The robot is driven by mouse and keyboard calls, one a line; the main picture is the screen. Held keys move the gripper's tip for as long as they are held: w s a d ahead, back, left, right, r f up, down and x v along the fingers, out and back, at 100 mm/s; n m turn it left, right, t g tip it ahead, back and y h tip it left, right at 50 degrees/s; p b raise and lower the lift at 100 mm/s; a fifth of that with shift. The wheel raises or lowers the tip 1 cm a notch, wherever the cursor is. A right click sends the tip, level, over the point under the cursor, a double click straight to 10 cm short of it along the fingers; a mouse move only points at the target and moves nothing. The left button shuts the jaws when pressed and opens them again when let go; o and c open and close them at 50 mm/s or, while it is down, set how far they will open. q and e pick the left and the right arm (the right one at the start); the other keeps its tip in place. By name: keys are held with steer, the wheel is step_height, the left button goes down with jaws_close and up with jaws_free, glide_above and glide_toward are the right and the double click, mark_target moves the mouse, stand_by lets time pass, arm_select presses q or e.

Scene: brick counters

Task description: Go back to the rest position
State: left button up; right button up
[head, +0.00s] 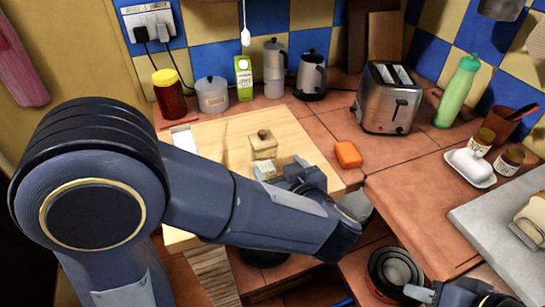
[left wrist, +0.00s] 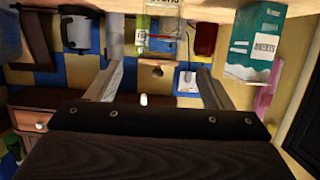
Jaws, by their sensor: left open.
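My left gripper (head: 283,167) is over the front of the light wooden board (head: 215,130) in the head view, just in front of a small wooden lidded box (head: 263,145). In the left wrist view, which is upside down, its two fingers (left wrist: 160,88) are spread wide with nothing held between them. The wooden box (left wrist: 155,75) shows beyond the fingers there, apart from them. My right gripper (head: 455,293) is partly in view at the bottom right of the head view, and its jaws are not clear.
A butter dish (head: 470,167) and grey slab (head: 510,225) are at right. Pans (head: 393,270) lie low in front.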

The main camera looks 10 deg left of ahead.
arm_select(q)
steer(key=shift+s+d+r, duration=0.1)
steer(key=shift+s+d, duration=0.1)
steer(key=shift+s, duration=0.2)
steer(key=shift+w, duration=0.15)
steer(key=w+a+r+t+h+p, duration=0.1)
steer(key=w+r+t+h+p, duration=0.1)
steer(key=w+r+h, duration=0.4)
steer(key=s+a+r+m+g+h+p, duration=0.1)
steer(key=s+a+r+m+h, duration=0.2)
steer(key=s+h, duration=0.4)
steer(key=s+a+f+m+g+p, duration=0.1)
steer(key=s+a+f+g, duration=0.2)
steer(key=s, duration=0.6)
steer(key=s+a+f+m+g+y, duration=0.1)
steer(key=s+a+f+g, duration=0.3)
steer(key=s, duration=0.4)
steer(key=shift+s+a+f+g+p, duration=0.3)
steer(key=shift+s+a+f+p, duration=0.1)
steer(key=shift+a+f, duration=0.3)
